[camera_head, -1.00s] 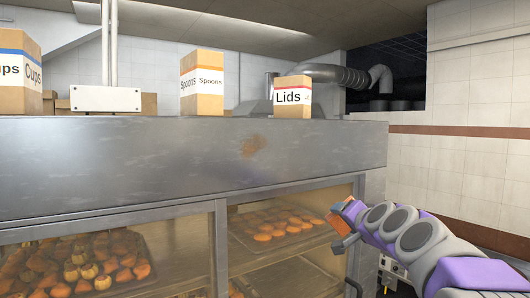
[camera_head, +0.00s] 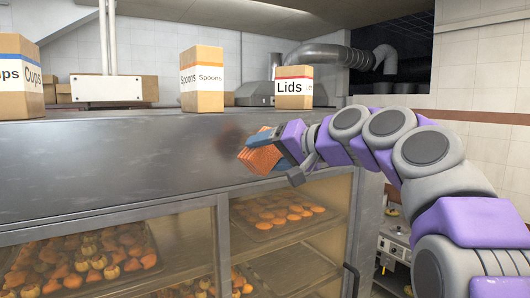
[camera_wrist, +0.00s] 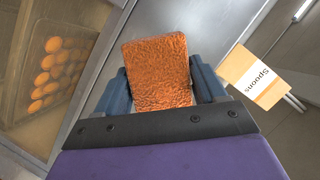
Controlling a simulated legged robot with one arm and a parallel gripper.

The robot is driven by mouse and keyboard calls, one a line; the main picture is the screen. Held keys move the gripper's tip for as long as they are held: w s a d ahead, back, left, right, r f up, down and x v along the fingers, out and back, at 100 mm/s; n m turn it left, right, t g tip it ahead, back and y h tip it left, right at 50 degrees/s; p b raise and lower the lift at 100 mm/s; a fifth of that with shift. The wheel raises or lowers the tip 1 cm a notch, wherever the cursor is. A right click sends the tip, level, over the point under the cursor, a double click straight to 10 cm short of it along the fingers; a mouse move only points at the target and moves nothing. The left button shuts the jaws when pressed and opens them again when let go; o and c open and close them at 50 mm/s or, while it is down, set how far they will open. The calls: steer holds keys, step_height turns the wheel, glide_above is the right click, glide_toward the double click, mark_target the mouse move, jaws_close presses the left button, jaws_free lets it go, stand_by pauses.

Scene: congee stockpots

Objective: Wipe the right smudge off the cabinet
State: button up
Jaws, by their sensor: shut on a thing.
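A brown smudge (camera_head: 231,139) shows on the front of the grey metal cabinet (camera_head: 120,160), in its upper panel. It is partly hidden behind what I hold. My gripper (camera_head: 280,152) is shut on an orange sponge (camera_head: 261,158), which is at the smudge's lower right. I cannot tell whether the sponge touches the panel. In the wrist view the orange sponge (camera_wrist: 157,75) sits between the two blue-grey fingers, and no smudge shows there.
Below the panel, glass doors cover trays of pastries (camera_head: 285,216). A door handle (camera_head: 352,280) sticks out at the lower right. A tiled wall is at the right.

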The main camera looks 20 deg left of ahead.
steer(key=shift+w+a+r+p, duration=0.1)
steer(key=shift+w+a+p, duration=0.05)
steer(key=shift+w+p, duration=0.3)
steer(key=w+a+p, duration=0.2)
steer(key=a, duration=0.1)
steer(key=shift+w+a, duration=0.1)
steer(key=shift+w, duration=0.2)
steer(key=shift+a, duration=0.1)
steer(key=shift+w+a+p, duration=0.2)
steer(key=shift+a+p, duration=0.1)
steer(key=shift+a, duration=0.35)
steer(key=shift+w+d, duration=0.1)
steer(key=shift+d, duration=0.05)
steer(key=shift+w, duration=0.1)
